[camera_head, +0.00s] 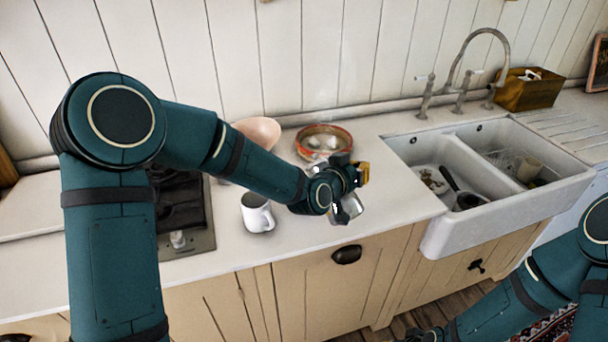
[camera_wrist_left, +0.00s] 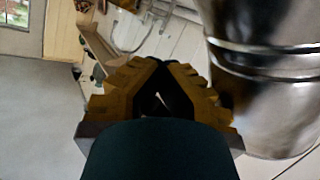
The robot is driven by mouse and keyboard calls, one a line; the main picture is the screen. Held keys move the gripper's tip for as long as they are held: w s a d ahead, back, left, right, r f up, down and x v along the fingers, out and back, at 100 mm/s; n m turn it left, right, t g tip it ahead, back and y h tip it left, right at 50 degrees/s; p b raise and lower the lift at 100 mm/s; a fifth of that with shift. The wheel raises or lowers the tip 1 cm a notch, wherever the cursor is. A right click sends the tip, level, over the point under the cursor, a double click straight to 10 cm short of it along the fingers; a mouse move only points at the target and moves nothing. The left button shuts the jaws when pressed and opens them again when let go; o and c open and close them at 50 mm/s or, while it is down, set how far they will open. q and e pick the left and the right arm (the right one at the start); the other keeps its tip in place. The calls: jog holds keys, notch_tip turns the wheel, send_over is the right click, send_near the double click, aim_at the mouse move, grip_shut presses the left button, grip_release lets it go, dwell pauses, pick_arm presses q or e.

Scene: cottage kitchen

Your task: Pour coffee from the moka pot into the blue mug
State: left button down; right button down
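The moka pot (camera_head: 348,209) is a shiny metal vessel, mostly hidden behind my left gripper (camera_head: 361,174) in the head view. Its ridged metal body (camera_wrist_left: 270,80) fills the right side of the left wrist view. The yellow fingers of my left gripper (camera_wrist_left: 160,82) are closed around a dark part beside the body, apparently the handle. The pot is near the counter's front edge, to the right of the mug. The mug (camera_head: 256,212) looks white, not blue, and stands upright on the counter. My right gripper (camera_head: 430,335) is low at the bottom edge, mostly cut off.
A pink bowl (camera_head: 259,132) and a red-rimmed dish (camera_head: 324,141) stand behind my left forearm. A black stove (camera_head: 178,200) is left of the mug. A double sink (camera_head: 440,222) with dishes is at the right.

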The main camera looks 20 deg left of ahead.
pick_arm(q)
jog(key=shift+w+a+r+p, duration=0.15)
jog(key=shift+r+p, duration=0.2)
jog(key=shift+p, duration=0.05)
jog(key=shift+a+r+n+h+p, duration=0.25)
jog(key=shift+r+n+h+p, duration=0.2)
jog(key=shift+r+p, duration=0.35)
jog(key=shift+n, duration=0.25)
jog(key=shift+f, duration=0.15)
jog(key=shift+a+r+n+p, duration=0.2)
jog(key=shift+n+p, duration=0.15)
jog(key=shift+n, duration=0.05)
